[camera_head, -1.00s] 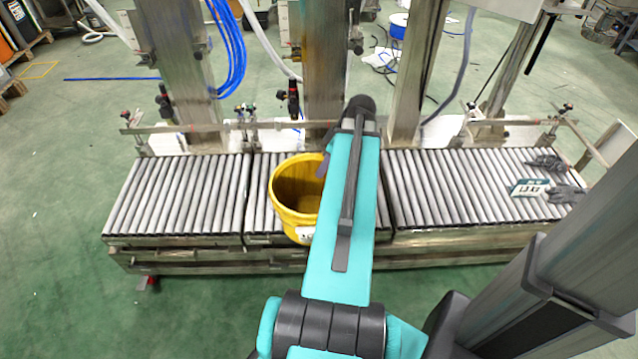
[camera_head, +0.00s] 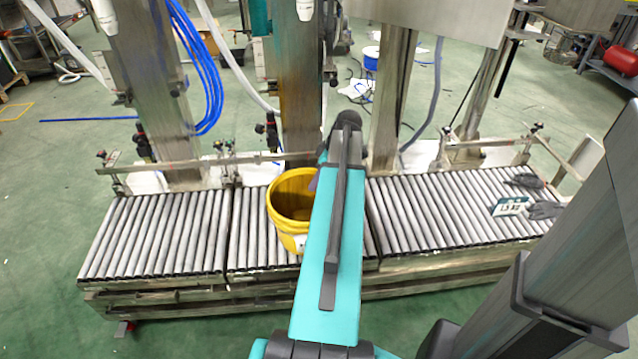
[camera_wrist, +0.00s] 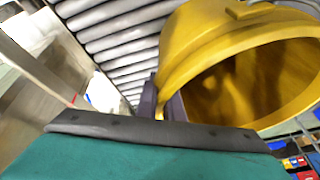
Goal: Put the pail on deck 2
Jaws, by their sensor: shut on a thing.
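The yellow pail (camera_head: 285,231) is upright, or nearly so, over the middle roller section (camera_head: 250,235) in the head view. I cannot tell whether its base touches the rollers. My gripper (camera_head: 313,181) is shut on the right side of the pail's rim; my arm hides most of the grip and the pail's right edge. In the wrist view the pail (camera_wrist: 200,45) fills the upper right with its open mouth showing, and the dark fingers (camera_wrist: 165,100) meet its rim. No deck number is readable, so I cannot tell which section is deck 2.
The left roller section (camera_head: 160,235) is bare. The right roller section (camera_head: 430,210) carries a small sign (camera_head: 510,206) and dark gloves (camera_head: 545,210) at its far end. Metal posts (camera_head: 300,100) and a rail (camera_head: 200,163) stand along the back edge.

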